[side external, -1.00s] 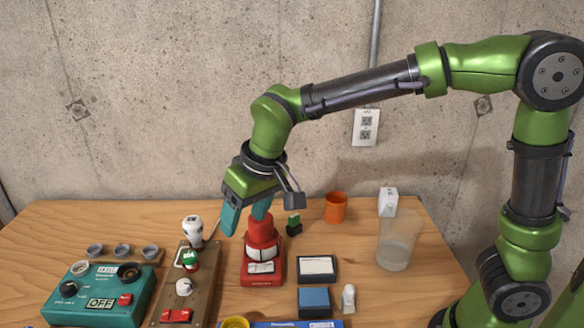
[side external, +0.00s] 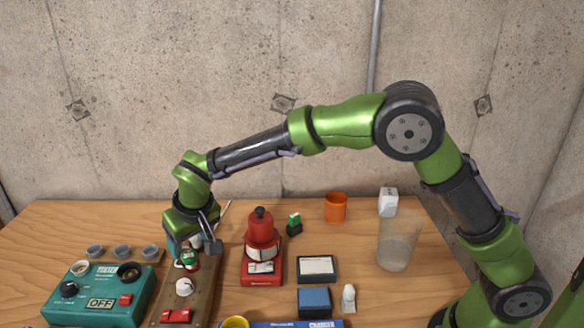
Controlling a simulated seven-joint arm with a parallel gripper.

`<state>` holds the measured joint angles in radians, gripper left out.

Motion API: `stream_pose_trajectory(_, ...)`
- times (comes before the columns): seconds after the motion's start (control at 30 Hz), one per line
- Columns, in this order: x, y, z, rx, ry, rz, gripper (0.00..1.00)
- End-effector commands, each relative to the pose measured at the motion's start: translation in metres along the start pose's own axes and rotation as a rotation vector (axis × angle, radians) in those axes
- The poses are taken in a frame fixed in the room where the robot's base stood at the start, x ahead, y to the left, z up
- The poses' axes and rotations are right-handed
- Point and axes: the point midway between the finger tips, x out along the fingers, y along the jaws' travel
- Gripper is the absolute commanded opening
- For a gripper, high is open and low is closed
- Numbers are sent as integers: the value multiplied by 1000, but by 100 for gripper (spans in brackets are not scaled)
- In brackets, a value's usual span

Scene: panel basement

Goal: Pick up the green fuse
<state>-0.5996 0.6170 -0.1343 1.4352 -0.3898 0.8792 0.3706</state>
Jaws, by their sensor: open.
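My gripper (side external: 187,250) is open and low over the brown wooden board (side external: 203,287), at the back end near a round green piece with a white label (side external: 188,260). The gripper covers part of this piece, and I cannot tell whether the fingers touch it or stand around it. Another small green piece (side external: 294,219) sits upright in a black holder right of the red device. I cannot tell from its look which of the two green pieces is the fuse. The white bulb-like piece at the back of the board is hidden behind my gripper.
A red device (side external: 262,240) stands right of the board. A teal box with an OFF display (side external: 100,290) is to the left, with grey cups (side external: 122,251) behind it. An orange cup (side external: 335,207) and a clear glass (side external: 398,245) stand at the right. The table's back left is clear.

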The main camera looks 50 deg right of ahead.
Motion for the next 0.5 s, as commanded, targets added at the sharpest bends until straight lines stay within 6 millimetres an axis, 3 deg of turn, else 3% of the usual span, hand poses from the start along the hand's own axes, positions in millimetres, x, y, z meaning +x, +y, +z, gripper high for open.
stream_pose_trajectory(0.17, 12, 0, 0, 1, 0, 0, 64)
stream_pose_trajectory(0.5, 56, 1, 0, 1, 1, 0, 64)
